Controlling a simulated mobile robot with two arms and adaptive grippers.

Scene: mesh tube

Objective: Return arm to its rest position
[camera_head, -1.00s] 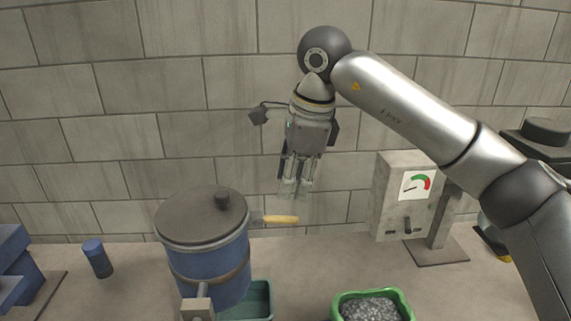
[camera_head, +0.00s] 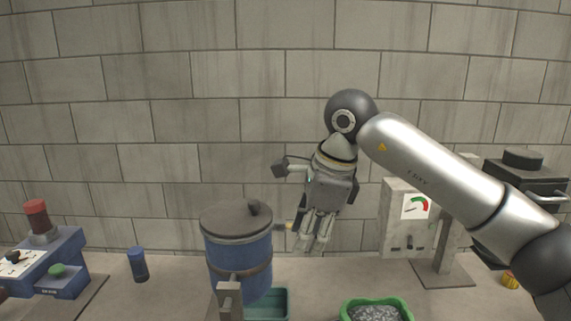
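My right gripper (camera_head: 313,243) hangs from my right arm, which comes in from the right, with its fingers pointing down. It is in front of the block wall, just right of the blue drum and over its side handle. The fingers look close together, and I see nothing clearly between them. Whether they are fully shut is too small to tell. My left gripper is out of view. The blue drum (camera_head: 243,262) has a dark lid (camera_head: 235,220) and a tan-tipped handle (camera_head: 283,227) partly behind my fingers.
A teal bin (camera_head: 272,305) sits beside the drum. A green tub of grey gravel (camera_head: 376,309) stands at the front. A gauge box (camera_head: 398,220) is at right. A blue machine (camera_head: 60,262) and a blue cylinder (camera_head: 137,264) are at left. Bench between the bins is clear.

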